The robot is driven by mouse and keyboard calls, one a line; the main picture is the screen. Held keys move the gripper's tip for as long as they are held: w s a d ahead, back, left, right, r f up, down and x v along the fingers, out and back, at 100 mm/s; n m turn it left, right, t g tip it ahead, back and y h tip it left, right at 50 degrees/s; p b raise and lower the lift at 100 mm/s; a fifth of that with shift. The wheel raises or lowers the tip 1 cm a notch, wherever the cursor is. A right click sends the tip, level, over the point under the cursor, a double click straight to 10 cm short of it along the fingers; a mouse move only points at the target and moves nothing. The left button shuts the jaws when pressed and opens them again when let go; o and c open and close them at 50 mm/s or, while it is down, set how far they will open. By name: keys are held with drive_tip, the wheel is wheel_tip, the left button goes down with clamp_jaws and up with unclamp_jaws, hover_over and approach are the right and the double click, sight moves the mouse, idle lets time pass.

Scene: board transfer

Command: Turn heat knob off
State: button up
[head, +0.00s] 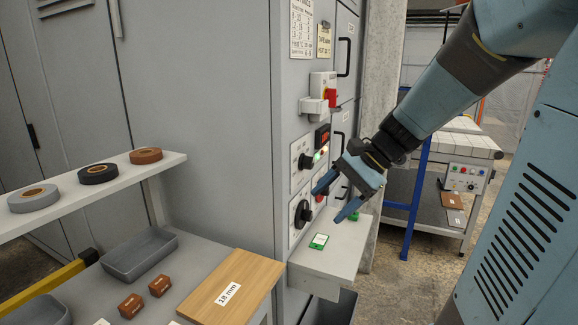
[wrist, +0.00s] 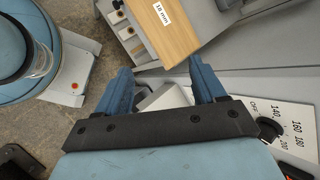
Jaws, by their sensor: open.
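The heat knob (wrist: 268,128) is black and sits on a white plate marked OFF, 140, 160, 180 and 200 at the right of the wrist view. In the head view, the cabinet front has an upper black knob (head: 305,161) and a larger lower black knob (head: 302,213); I cannot tell for sure which carries this scale. My gripper (head: 328,204) is open and empty in front of the cabinet panel, its fingers pointing down and left. In the wrist view, my gripper (wrist: 162,76) is left of the heat knob, apart from it.
A small grey shelf (head: 333,252) with a green-edged tag juts out below the panel. A red switch (head: 330,97) is higher on the cabinet (head: 225,110). A board marked 18 mm (head: 232,287) lies at the front. Free space lies between my gripper and the panel.

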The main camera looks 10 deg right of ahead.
drive_tip(key=w+d+m+t+y, duration=0.2)
drive_tip(key=w+d+m+y, duration=0.3)
drive_tip(key=w, duration=0.4)
drive_tip(key=m+t+y, duration=0.2)
drive_tip(key=m+t, duration=0.5)
drive_tip(key=m, duration=0.3)
approach(307, 163)
drive_tip(key=w+d+x, duration=0.1)
drive_tip(key=x, duration=0.7)
drive_tip(key=shift+w+f, duration=0.4)
drive_tip(key=shift+f, duration=0.1)
drive_tip(key=shift+a, duration=0.1)
drive_tip(key=shift+c, duration=0.4)
